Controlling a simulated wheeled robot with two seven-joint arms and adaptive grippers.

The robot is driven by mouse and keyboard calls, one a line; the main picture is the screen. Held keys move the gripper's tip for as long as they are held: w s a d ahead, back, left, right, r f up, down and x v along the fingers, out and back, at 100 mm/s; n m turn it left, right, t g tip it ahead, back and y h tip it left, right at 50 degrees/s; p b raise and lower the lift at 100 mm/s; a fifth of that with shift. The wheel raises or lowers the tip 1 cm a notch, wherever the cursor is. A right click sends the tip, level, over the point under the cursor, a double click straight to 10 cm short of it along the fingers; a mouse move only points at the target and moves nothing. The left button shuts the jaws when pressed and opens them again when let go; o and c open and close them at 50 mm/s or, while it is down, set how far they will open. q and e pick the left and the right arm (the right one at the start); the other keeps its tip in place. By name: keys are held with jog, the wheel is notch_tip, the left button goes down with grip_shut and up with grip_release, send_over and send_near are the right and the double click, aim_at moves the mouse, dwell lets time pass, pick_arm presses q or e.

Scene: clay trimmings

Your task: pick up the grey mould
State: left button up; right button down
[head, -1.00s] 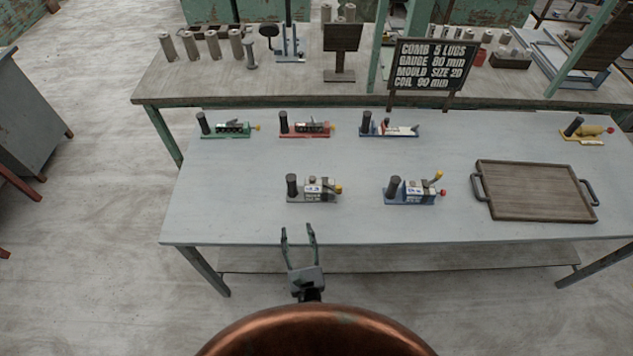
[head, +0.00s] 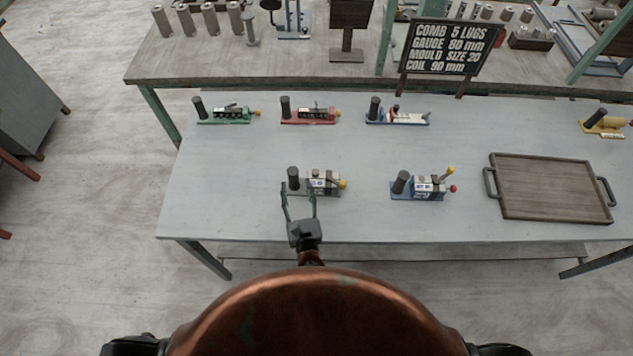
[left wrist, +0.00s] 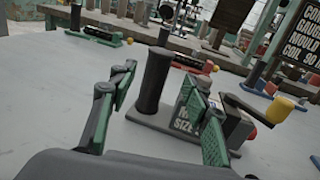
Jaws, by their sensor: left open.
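The grey mould (head: 319,184) stands on the near part of the table, with a dark upright cylinder at its left end and a yellow knob at its right. It also shows in the left wrist view (left wrist: 172,121), with its label partly hidden by a finger. My left gripper (head: 299,190) is open, just in front of the mould's left part in the head view. In the left wrist view its fingers (left wrist: 160,105) are spread, with the dark cylinder seen between them. I cannot tell whether they touch the mould. My right gripper is not in view.
A blue mould (head: 421,187) stands to the right, then a wooden tray (head: 550,215). Green (head: 226,114), red (head: 310,115) and another blue device (head: 398,117) stand in the row behind. A yellow one (head: 603,124) is far right. A sign (head: 452,47) stands behind.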

aim_at(294, 179)
pick_arm(q)
jog(key=w, duration=0.2)
jog(key=shift+w+a+r, duration=0.2)
jog(key=shift+w+a, duration=0.1)
jog(key=shift+a, duration=0.1)
jog(key=shift+w+a, duration=0.1)
jog(key=shift+w, duration=0.25)
jog(key=c, duration=0.9)
grip_shut()
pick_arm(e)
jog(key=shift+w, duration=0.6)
